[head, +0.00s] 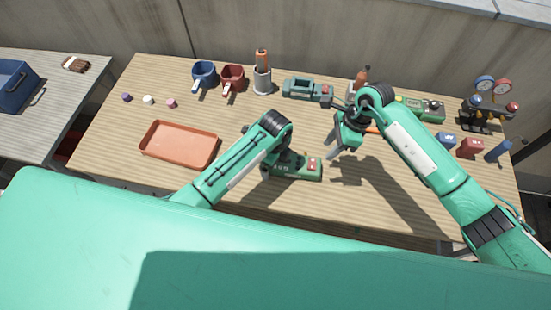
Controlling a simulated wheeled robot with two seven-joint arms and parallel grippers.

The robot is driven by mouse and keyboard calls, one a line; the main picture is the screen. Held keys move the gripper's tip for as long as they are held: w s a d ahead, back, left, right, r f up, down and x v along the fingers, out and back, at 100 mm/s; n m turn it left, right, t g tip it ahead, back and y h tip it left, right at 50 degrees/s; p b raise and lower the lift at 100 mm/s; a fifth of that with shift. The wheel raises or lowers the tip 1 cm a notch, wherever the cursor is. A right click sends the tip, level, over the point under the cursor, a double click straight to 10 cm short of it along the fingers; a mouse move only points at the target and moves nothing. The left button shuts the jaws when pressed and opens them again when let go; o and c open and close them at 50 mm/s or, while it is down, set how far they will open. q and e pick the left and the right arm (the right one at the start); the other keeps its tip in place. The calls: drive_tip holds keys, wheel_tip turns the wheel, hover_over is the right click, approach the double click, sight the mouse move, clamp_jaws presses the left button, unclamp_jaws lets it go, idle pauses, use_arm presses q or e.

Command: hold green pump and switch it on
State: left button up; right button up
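An orange tray (180,144) is at the left. A gauge stand (487,110) is at the right. A blue crate (14,86) sits on the side table.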

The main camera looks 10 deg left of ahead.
use_arm(q)
drive_tip(key=c, duration=1.6)
use_arm(e)
drive_tip(key=c, duration=0.6)
drive_tip(key=shift+m, duration=0.4)
clamp_jaws()
drive_tip(key=s+d+r+n+t+y, duration=0.1)
drive_tip(key=s+d+n+y, duration=0.1)
drive_tip(key=n, duration=1.4)
drive_tip(key=s+d+r+n+t+y, duration=0.1)
drive_tip(key=s+d+r+n+y, duration=0.1)
drive_tip(key=n, duration=1.4)
drive_tip(key=shift+d+y, duration=0.5)
drive_tip(key=shift+d, duration=0.15)
